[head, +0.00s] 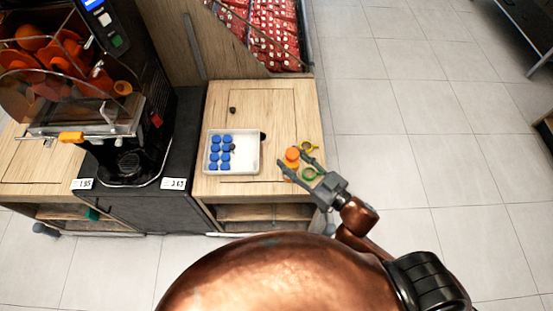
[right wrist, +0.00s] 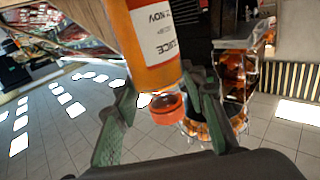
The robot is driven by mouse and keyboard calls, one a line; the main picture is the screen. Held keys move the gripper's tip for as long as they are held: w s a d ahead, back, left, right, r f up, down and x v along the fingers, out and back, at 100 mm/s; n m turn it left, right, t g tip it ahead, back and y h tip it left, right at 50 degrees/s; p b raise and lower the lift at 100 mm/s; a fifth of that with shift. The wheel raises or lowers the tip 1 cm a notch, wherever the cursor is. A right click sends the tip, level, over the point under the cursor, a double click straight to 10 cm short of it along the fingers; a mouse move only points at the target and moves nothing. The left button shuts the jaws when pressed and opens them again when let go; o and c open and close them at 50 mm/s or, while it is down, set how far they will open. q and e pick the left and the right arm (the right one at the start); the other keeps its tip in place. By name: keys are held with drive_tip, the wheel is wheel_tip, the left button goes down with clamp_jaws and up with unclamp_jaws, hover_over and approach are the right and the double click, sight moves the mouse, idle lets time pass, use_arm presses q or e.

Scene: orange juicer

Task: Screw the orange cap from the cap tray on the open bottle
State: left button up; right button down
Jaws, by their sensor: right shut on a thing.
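The orange juice bottle (right wrist: 155,50), with a white label, stands upright in the right wrist view, where the picture is upside down. In the head view the bottle (head: 291,163) is near the right edge of the table. An orange-red cap (right wrist: 167,109) is at its mouth end; I cannot tell how tightly it sits. My right gripper (head: 294,162) is shut around the bottle, its two green fingers on either side in the right wrist view (right wrist: 158,80). The cap tray (head: 251,167) is white and holds several blue caps (head: 219,150). My left gripper is not in view.
A small dark object (head: 232,110) lies behind the tray. The orange juicer (head: 125,120) stands left of the wooden table (head: 290,105). The table's back half is mostly clear.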

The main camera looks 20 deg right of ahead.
drive_tip(key=w+f+b, duration=0.4)
drive_tip(key=w+f, duration=0.5)
drive_tip(key=w, duration=0.4)
drive_tip(key=shift+a, duration=0.2)
drive_tip(key=f+b, duration=0.1)
drive_tip(key=f, duration=0.3)
drive_tip(key=shift+w+b, duration=0.35)
drive_tip(key=shift+w, duration=0.05)
drive_tip(key=shift+r, duration=0.1)
drive_tip(key=c, duration=1.2)
unclamp_jaws()
drive_tip(key=shift+f, duration=0.25)
